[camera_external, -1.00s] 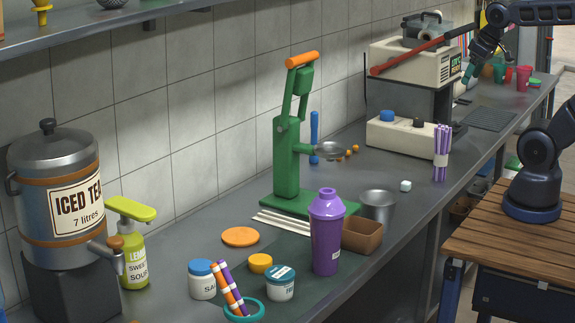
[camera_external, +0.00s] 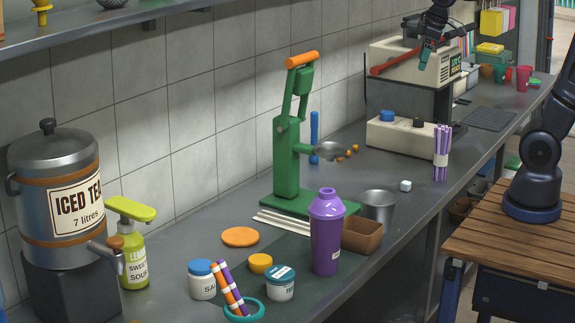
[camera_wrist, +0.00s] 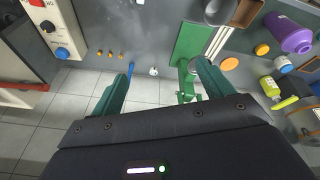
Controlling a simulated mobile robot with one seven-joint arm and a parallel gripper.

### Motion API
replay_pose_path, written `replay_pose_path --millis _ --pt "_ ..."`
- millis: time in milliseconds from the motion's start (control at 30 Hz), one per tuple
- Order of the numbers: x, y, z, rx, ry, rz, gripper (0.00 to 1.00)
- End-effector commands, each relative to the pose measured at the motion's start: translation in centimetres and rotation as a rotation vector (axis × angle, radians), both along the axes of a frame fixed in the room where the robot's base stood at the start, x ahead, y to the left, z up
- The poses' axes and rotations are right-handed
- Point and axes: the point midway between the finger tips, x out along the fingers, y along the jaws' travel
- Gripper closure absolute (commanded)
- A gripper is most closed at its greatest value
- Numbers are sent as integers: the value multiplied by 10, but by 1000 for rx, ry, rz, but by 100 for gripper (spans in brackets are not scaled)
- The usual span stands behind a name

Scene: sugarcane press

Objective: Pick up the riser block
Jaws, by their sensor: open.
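A dark grey block (camera_external: 72,294) under the iced tea dispenser at the front left looks like a riser block. I cannot tell for certain which one the task names. My gripper (camera_external: 425,58) is high beside the upper cream machine, far from the dispenser. In the wrist view my gripper (camera_wrist: 160,75) has its teal fingers apart with nothing held between them.
A tall green press (camera_external: 288,160) stands mid-counter. A purple shaker (camera_external: 326,240), metal cup (camera_external: 378,205) and brown open box (camera_external: 362,236) stand near the front edge. Purple sticks (camera_external: 441,160) stand upright further back. A shelf (camera_external: 90,38) overhangs the left. The tiled wall bounds the back.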

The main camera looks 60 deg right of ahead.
Motion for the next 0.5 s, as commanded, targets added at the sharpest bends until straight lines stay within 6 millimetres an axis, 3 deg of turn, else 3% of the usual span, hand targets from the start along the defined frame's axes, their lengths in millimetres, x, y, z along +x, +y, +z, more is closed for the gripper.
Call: replay_pose_path --millis 267,500 --pt "68 64 -4 -54 51 204 20" --pt "119 130 -21 -100 91 379 20"
